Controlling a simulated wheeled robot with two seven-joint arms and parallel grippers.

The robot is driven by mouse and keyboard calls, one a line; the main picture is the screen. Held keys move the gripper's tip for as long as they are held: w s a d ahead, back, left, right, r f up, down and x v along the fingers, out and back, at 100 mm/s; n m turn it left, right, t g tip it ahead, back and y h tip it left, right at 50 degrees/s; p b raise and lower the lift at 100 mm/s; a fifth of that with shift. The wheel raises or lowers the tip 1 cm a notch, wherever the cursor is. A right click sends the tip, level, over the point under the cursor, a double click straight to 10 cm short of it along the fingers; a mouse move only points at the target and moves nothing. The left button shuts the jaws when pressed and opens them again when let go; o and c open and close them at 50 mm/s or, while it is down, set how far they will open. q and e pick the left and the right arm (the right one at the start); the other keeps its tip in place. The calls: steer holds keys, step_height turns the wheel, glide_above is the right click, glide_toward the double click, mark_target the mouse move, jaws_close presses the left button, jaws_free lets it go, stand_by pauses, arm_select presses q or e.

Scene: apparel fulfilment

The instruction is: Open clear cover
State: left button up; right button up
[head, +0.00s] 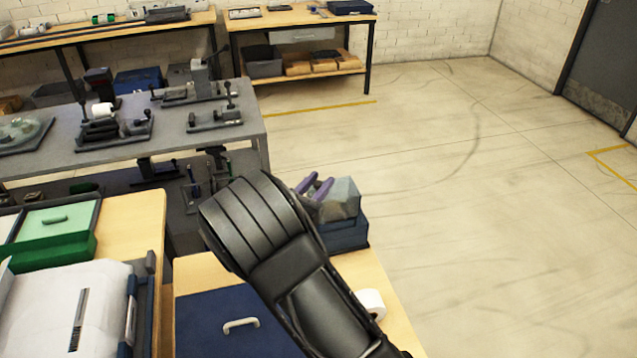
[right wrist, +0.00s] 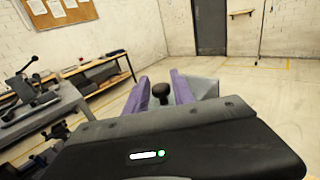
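A pale grey, see-through-looking cover (head: 343,197) sits on a dark blue box (head: 345,235) at the far right end of the wooden bench. I cannot tell for sure that it is the clear cover; it looks shut. Part of it shows in the right wrist view (right wrist: 206,87), behind the fingers. My right gripper (head: 316,186) is at its left side, with two purple fingers apart. In the right wrist view, a dark round knob (right wrist: 160,92) stands between the open fingers (right wrist: 160,78), with a gap on each side. My right forearm hides part of the box. My left gripper is out of view.
A blue panel with a white handle (head: 240,325) and a white roll (head: 371,303) lie on the bench near my right arm. A white machine (head: 65,310) and a green box (head: 55,248) are at left. A grey table (head: 190,145) holds several fixtures. The floor at right is clear.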

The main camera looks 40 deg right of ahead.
jaws_close()
stand_by(1.1)
